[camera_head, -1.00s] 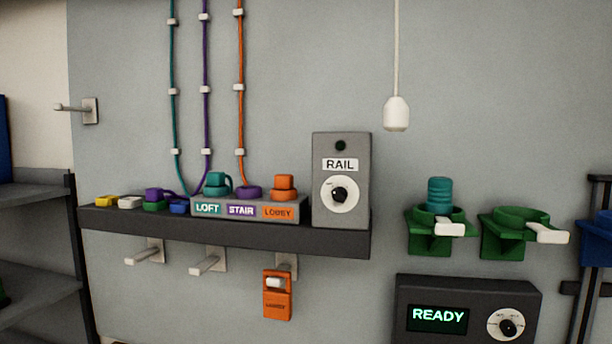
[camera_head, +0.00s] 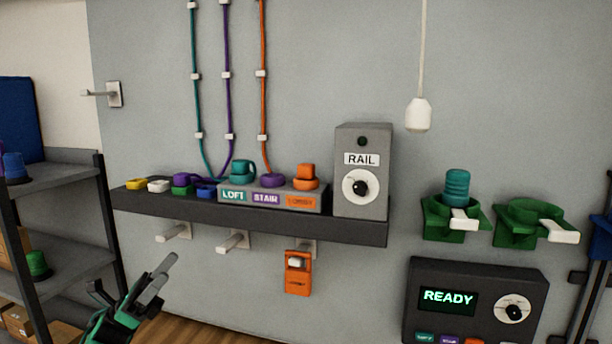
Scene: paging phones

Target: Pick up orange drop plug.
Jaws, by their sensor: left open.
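The orange drop plug (camera_head: 306,172) sits in the orange ring at the right end of a grey block (camera_head: 272,194) labelled LOFT, STAIR and LOBBY. That end is the LOBBY place. A teal plug (camera_head: 243,170) sits in the LOFT place, and a purple ring (camera_head: 272,181) is at STAIR. The block stands on a dark shelf (camera_head: 350,232). My left gripper (camera_head: 138,282) is open and empty, low at the left, below the shelf and well short of the orange plug. My right gripper is out of view.
The RAIL box (camera_head: 363,172) stands right of the orange plug. Pegs (camera_head: 174,232) and an orange tag (camera_head: 298,273) hang under the shelf. Small coloured pieces (camera_head: 158,185) lie at its left end. A white pendant (camera_head: 418,115) hangs at upper right. Dark shelving (camera_head: 65,176) stands left.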

